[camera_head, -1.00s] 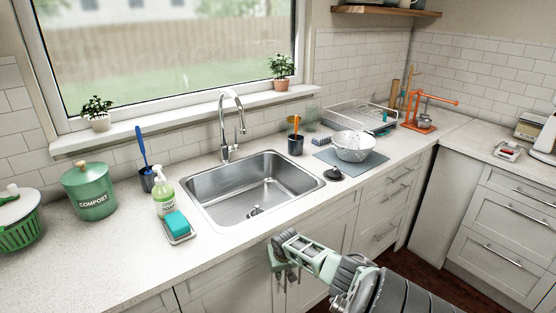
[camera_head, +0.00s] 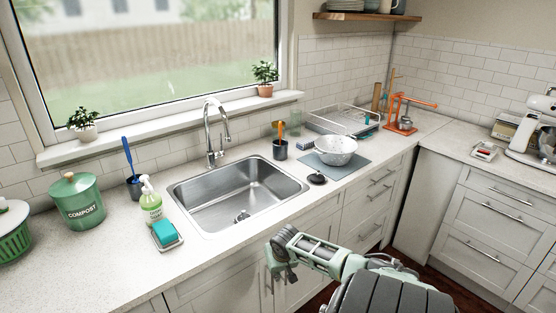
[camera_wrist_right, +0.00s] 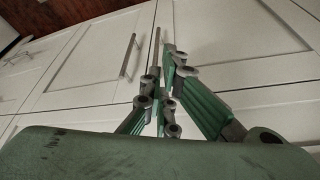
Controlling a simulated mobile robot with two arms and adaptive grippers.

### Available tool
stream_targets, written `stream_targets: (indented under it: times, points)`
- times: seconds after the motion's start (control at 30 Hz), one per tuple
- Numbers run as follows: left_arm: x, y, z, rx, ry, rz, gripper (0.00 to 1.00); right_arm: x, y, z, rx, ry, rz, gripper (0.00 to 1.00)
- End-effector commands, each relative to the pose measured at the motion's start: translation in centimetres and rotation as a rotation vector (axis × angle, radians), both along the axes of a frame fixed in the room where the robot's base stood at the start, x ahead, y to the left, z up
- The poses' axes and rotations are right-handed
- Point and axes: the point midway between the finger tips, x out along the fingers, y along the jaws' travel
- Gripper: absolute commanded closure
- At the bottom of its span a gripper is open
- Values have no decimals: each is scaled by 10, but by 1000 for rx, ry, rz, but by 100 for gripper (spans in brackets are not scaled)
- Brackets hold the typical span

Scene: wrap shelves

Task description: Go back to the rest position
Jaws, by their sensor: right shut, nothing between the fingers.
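My right gripper (camera_head: 279,270) hangs in front of the white cabinet doors below the sink (camera_head: 238,190) in the head view. It is shut and empty. In the right wrist view its green fingers (camera_wrist_right: 166,100) come together in front of the cabinet door handles. How far they are from the doors I cannot tell. My left gripper does not show in either view.
The counter (camera_head: 95,265) runs above and behind the gripper. It holds a soap bottle (camera_head: 151,203), a sponge (camera_head: 165,233), a green compost bin (camera_head: 77,202) and a white colander (camera_head: 336,149). A cabinet handle (camera_wrist_right: 128,56) sticks out beside the fingers.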

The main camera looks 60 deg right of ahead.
Motion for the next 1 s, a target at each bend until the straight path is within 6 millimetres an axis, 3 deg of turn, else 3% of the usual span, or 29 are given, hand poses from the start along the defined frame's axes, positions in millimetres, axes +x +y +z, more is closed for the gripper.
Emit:
stream_targets:
  times: [0.2,0.47,0.57,0.77,0.87,1.0]
  points:
    - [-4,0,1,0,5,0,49,-4,2,10,1,0,0,100]
    - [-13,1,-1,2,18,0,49,-7,4,3,1,6,4,100]
    - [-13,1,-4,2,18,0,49,-21,13,-27,-2,31,24,100]
    - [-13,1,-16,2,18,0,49,-85,61,-139,-25,126,158,100]
    - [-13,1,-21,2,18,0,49,-123,99,-194,-32,178,259,100]
    - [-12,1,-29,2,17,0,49,-179,165,-259,-27,240,423,100]
